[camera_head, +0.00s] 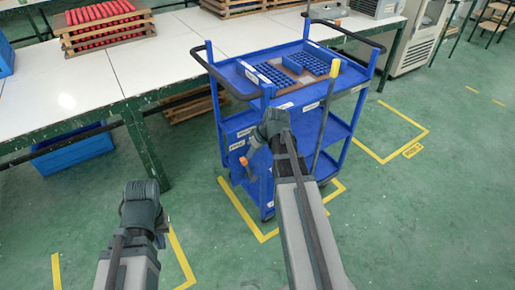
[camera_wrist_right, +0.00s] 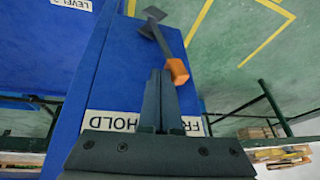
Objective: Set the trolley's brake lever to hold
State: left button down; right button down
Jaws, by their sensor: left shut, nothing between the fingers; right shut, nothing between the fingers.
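The blue trolley (camera_head: 290,95) stands beside the white table. Its brake lever, a dark bar with an orange knob (camera_head: 244,162), is on the trolley's near side; in the right wrist view the orange knob (camera_wrist_right: 177,70) shows close beyond the fingertips. There the lever slants toward the FREE label (camera_wrist_right: 190,126), which is partly covered, and away from the HOLD label (camera_wrist_right: 122,122). My right gripper (camera_wrist_right: 160,75) is shut and empty, its tips just beside the knob; contact cannot be told. My left gripper (camera_head: 160,238) is shut and empty, low at the left, away from the trolley.
A tall grey rod with a yellow top (camera_head: 334,68) stands at the trolley's right side. Blue racks (camera_head: 312,60) lie on its top shelf. The white table (camera_head: 150,65) is behind left, with a blue bin (camera_head: 75,155) underneath. Green floor with yellow markings is open at front left.

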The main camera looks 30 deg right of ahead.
aim_at(241, 161)
jog(key=shift+s+a+f+h, duration=0.15)
jog(key=shift+a+h, duration=0.65)
jog(key=shift+a, duration=0.45)
pick_arm(q)
jog(key=shift+f, duration=0.15)
pick_arm(e)
jog(key=shift+a+f, duration=0.2)
jog(key=shift+a, duration=0.5)
jog(key=shift+s+a, duration=0.1)
